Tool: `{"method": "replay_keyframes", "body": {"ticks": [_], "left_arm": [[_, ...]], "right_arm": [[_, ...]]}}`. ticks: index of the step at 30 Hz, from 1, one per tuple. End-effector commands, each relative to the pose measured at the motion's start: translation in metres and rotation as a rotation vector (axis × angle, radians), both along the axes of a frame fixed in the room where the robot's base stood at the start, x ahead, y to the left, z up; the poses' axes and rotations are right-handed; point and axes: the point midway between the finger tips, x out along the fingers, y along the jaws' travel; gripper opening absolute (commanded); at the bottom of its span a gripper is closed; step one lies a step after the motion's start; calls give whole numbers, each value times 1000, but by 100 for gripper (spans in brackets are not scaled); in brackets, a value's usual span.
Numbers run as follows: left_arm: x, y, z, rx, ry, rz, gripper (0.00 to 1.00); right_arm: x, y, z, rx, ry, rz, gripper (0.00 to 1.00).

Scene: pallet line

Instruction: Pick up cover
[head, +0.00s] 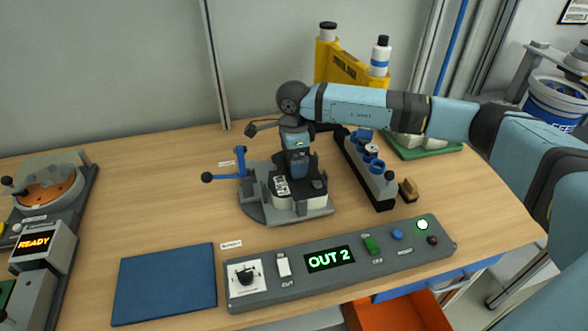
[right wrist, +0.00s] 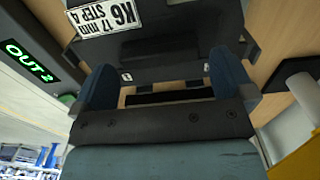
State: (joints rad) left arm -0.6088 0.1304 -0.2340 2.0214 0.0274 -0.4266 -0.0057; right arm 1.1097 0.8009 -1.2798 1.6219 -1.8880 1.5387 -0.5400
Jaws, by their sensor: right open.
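A dark part, which looks like the cover, sits on top of a round grey fixture (head: 262,212) in the middle of the bench. A white label on this dark part (head: 318,184) reads K6 17 mm STEP 4 in the right wrist view (right wrist: 150,45). My right gripper (head: 299,174) points down right at the dark part, its blue fingers (right wrist: 165,78) apart. The dark part lies across and beyond the fingertips in the right wrist view. I cannot tell whether the fingers touch it. My left gripper is not in view.
A blue lever with a black knob (head: 207,177) sticks out left of the fixture. A control panel reading OUT 2 (head: 365,262) lies in front. A dark rack with blue parts (head: 378,180) stands to the right. The blue mat (head: 165,283) is empty.

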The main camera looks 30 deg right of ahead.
Motion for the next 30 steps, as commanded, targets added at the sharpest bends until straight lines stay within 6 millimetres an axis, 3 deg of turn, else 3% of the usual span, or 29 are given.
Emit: {"method": "replay_keyframes", "body": {"ticks": [3, 9, 14, 15, 24, 30], "left_arm": [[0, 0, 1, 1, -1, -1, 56], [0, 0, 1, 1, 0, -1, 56], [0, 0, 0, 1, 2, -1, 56], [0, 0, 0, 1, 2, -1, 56], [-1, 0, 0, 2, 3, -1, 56], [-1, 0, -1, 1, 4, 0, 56]], "right_arm": [[0, 0, -10, 1, 0, -1, 100], [0, 0, -10, 1, 0, -1, 98], [0, 0, -10, 1, -1, -1, 61], [0, 0, -10, 1, 0, -1, 59], [0, 0, -8, 1, -1, -1, 59], [1, 0, 10, 1, -3, -1, 59]]}}
